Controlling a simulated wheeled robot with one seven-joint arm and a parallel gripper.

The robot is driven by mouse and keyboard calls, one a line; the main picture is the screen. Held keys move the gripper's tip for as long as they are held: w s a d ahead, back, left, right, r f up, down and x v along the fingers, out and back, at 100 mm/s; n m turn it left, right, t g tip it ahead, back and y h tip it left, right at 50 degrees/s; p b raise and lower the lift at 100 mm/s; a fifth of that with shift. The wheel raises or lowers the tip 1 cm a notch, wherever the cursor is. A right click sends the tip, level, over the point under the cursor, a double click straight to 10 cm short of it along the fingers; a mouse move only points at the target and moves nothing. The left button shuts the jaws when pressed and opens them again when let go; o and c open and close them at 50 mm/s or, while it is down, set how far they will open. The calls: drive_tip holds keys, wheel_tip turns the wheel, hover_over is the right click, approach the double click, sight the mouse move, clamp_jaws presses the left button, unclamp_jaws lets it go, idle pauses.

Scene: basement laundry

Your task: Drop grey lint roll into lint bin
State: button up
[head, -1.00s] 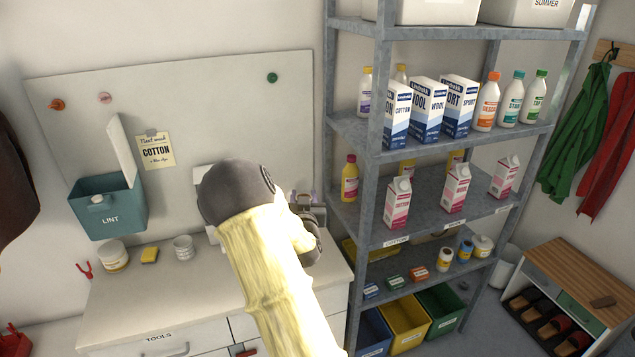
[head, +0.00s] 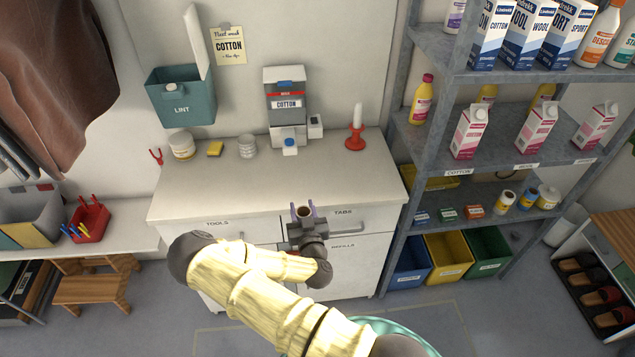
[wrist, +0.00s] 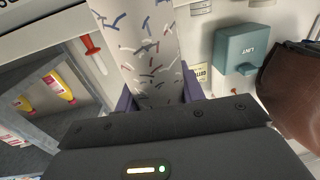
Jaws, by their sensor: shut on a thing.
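The lint roll (wrist: 150,50) is a pale grey cylinder flecked with red, blue and brown bits. My gripper (head: 303,212) is shut on it, with the purple fingers (wrist: 190,85) on either side in the wrist view. In the head view only the roll's small brownish end (head: 304,212) shows, in front of the counter's drawers. The lint bin (head: 181,98) is a teal box on the wall, marked LINT, with its white lid raised. It also shows at the upper right of the wrist view (wrist: 244,47). The gripper is apart from the bin, lower and to its right.
A metal shelf (head: 400,150) borders the counter's right side.

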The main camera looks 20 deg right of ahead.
drive_tip(key=s+a+f+n+y+b, duration=0.1)
drive_tip(key=s+a+f+y+b, duration=0.1)
drive_tip(key=f+b, duration=0.4)
wheel_tip(320, 180, down, 4)
drive_tip(key=shift+s+a+n+y, duration=0.3)
drive_tip(key=shift+s+a, duration=0.05)
drive_tip(key=shift+a, duration=0.15)
